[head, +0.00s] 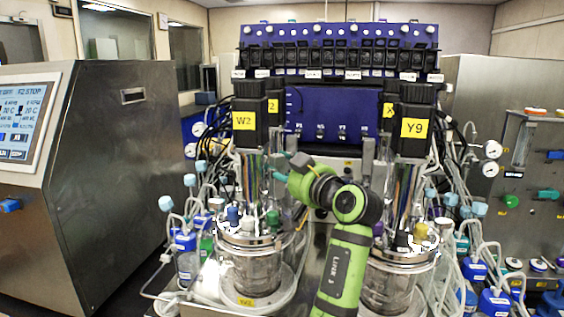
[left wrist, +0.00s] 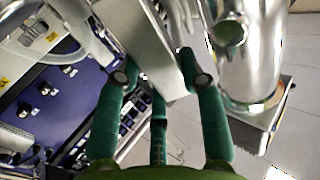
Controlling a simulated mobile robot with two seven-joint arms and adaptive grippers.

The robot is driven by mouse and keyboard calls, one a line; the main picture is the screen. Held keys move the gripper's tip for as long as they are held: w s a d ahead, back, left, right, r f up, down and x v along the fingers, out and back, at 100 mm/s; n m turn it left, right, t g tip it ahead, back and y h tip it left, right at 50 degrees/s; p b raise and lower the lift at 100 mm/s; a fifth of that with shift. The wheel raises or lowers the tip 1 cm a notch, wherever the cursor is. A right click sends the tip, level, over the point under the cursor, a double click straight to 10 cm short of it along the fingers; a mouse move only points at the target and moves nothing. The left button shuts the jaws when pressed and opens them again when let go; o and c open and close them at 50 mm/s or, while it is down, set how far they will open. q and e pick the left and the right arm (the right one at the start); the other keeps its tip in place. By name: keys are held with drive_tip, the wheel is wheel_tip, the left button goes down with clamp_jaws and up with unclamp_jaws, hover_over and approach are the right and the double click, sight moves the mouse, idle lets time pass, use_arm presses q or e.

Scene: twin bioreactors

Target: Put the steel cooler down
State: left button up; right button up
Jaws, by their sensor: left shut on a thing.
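The steel cooler is a flat grey metal piece (left wrist: 150,45) between the green fingers of my left gripper (left wrist: 155,68) in the left wrist view. The fingers lie on its two sides, and its lower end shows between them. In the head view my left gripper (head: 288,168) is beside the left reactor's upper part, below the black motor marked W2 (head: 250,121). Its fingers are small and partly hidden by my green arm there. My right gripper is not in view.
The left glass vessel (head: 250,268) and right glass vessel (head: 388,285) stand close on either side of my arm, with many hoses and bottles. A black motor marked Y9 (head: 413,130) is at right. A steel cabinet (head: 115,180) stands at left.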

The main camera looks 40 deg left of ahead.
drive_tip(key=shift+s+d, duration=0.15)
use_arm(q)
drive_tip(key=o, duration=1)
drive_tip(key=shift+c, duration=0.2)
drive_tip(key=shift+a, duration=0.1)
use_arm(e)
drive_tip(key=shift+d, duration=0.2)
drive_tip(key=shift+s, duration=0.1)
use_arm(q)
drive_tip(key=b+v, duration=0.5)
drive_tip(key=v, duration=0.7)
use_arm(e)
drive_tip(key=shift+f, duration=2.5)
